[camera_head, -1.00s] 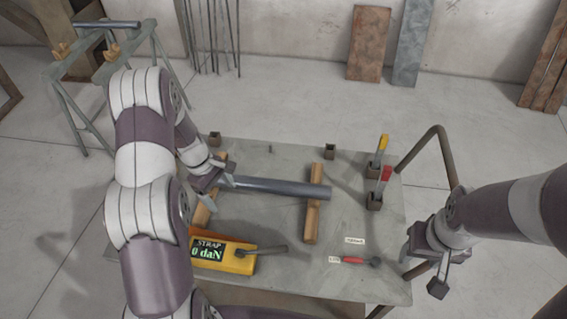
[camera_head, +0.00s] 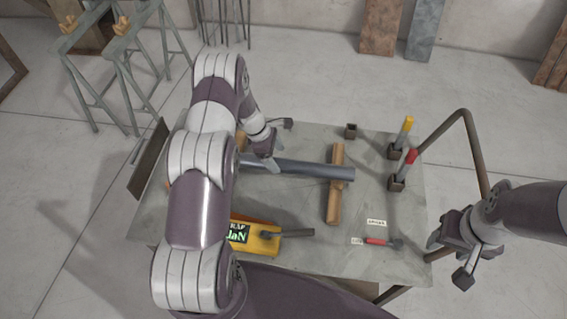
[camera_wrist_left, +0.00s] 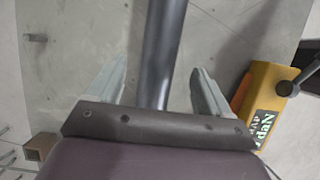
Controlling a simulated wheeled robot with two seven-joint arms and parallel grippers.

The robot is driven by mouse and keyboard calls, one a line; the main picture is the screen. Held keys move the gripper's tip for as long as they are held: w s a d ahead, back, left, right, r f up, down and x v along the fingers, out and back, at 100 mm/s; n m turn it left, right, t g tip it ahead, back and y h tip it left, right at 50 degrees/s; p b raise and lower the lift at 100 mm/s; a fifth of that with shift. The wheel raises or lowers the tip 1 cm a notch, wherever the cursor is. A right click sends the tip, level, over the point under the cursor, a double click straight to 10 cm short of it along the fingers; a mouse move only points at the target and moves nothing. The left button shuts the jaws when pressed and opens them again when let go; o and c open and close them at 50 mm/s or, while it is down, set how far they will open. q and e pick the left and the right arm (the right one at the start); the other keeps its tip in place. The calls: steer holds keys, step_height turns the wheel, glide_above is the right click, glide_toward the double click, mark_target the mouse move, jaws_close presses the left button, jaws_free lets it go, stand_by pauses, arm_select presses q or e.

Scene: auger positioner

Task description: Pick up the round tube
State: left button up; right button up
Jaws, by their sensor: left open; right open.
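The round tube (camera_head: 315,171) is dark grey and lies across the table, its right end on a wooden block (camera_head: 335,200). Its left part is hidden behind my left arm. My left gripper (camera_head: 278,145) is open at the tube's left part. In the left wrist view, the tube (camera_wrist_left: 160,50) runs between the spread fingers of my left gripper (camera_wrist_left: 158,65), with gaps on both sides. How high the fingers are above the tube is hard to tell. My right gripper (camera_head: 449,260) is open and empty off the table's right edge.
A yellow strap device (camera_head: 262,240) with a display and lever sits at the front; it also shows in the left wrist view (camera_wrist_left: 265,85). A red-handled tool (camera_head: 376,241) lies to its right. A bent rail (camera_head: 470,130) rises beside the table.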

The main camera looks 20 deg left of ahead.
mark_target(281, 161)
arm_select(q)
steer(key=p+x, duration=0.1)
steer(key=x, duration=0.3)
steer(key=shift+w+d, duration=0.1)
steer(key=shift+d, duration=0.05)
steer(key=shift+f, duration=0.25)
jaws_close()
steer(key=shift+w+r, duration=0.1)
